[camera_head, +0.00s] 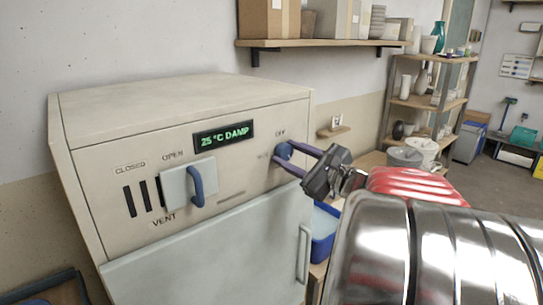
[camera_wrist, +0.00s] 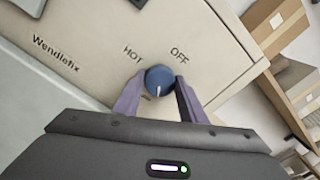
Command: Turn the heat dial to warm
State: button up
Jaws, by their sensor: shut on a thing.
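The heat dial (camera_wrist: 159,80) is a round blue knob on the cream front of the kiln-like cabinet (camera_head: 180,100). In the wrist view, the labels HOT and OFF stand by it, and a pale pointer mark shows at its lower edge, away from both words. My gripper (camera_wrist: 159,90) is shut on the dial, with one purple finger on each side. In the head view, the dial (camera_head: 283,151) sits at the panel's upper right, partly covered by my fingers. The display (camera_head: 224,137) reads 25 °C DAMP in green.
The cabinet door (camera_head: 215,250) below is shut. A blue bin (camera_head: 322,232) stands right of the cabinet. A shelf with boxes (camera_head: 320,44) hangs above.

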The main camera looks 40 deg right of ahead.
jog(key=m, duration=0.6)
jog(key=shift+d+f, duration=0.1)
jog(key=shift+f, duration=0.25)
jog(key=shift+m, duration=0.3)
jog(key=o, duration=1.1)
jog(key=shift+r, duration=0.2)
jog(key=shift+c, duration=0.2)
jog(key=shift+s, duration=0.1)
jog(key=s, duration=1.3)
jog(key=shift+s+d, duration=0.15)
jog(key=shift+s, duration=0.2)
